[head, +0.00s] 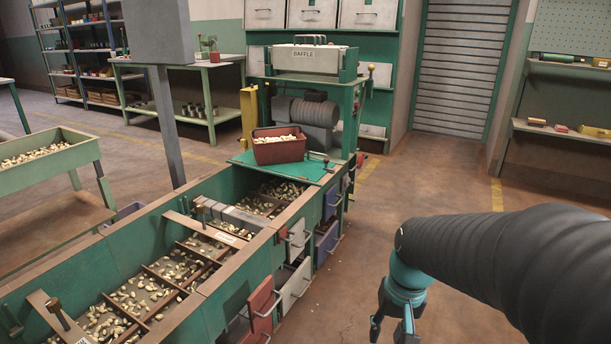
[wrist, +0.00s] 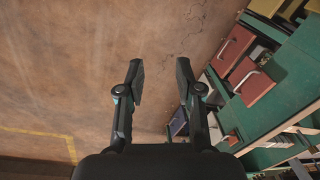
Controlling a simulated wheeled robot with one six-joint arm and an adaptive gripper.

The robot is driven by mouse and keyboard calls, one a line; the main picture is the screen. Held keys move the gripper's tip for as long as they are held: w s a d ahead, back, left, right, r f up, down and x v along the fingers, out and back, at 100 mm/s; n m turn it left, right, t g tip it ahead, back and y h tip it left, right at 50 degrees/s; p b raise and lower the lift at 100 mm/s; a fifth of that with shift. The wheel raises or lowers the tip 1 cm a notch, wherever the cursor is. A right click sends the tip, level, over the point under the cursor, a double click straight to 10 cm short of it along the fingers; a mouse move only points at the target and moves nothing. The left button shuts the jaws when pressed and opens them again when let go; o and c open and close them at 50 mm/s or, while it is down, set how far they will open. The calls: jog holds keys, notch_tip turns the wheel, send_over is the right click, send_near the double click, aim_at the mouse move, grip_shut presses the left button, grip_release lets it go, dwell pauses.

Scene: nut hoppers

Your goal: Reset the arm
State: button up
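My gripper (head: 392,328) hangs at the lower right of the head view, at the end of my black-sleeved arm, over the bare floor to the right of the green hopper bench. In the wrist view my gripper (wrist: 160,82) has its two dark fingers spread apart with nothing between them. Floor shows through the gap. The fingertips are partly cut off by the bottom edge in the head view.
The green bench (head: 210,290) holds nuts in divided bins, with several drawers (head: 293,288) pulled out toward my arm. A red bin of nuts (head: 279,150) sits at its far end. The floor (head: 385,220) toward the shutter (head: 466,65) is clear.

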jog(key=s+r+n+t+h+p, duration=0.1)
jog(key=s+r+t+p, duration=0.1)
jog(key=s+r+t, duration=0.3)
jog(key=v, duration=0.8)
jog(key=shift+s+d+r, duration=0.15)
jog(key=shift+s+r, duration=0.05)
jog(key=shift+r, duration=0.05)
dwell(1.4)
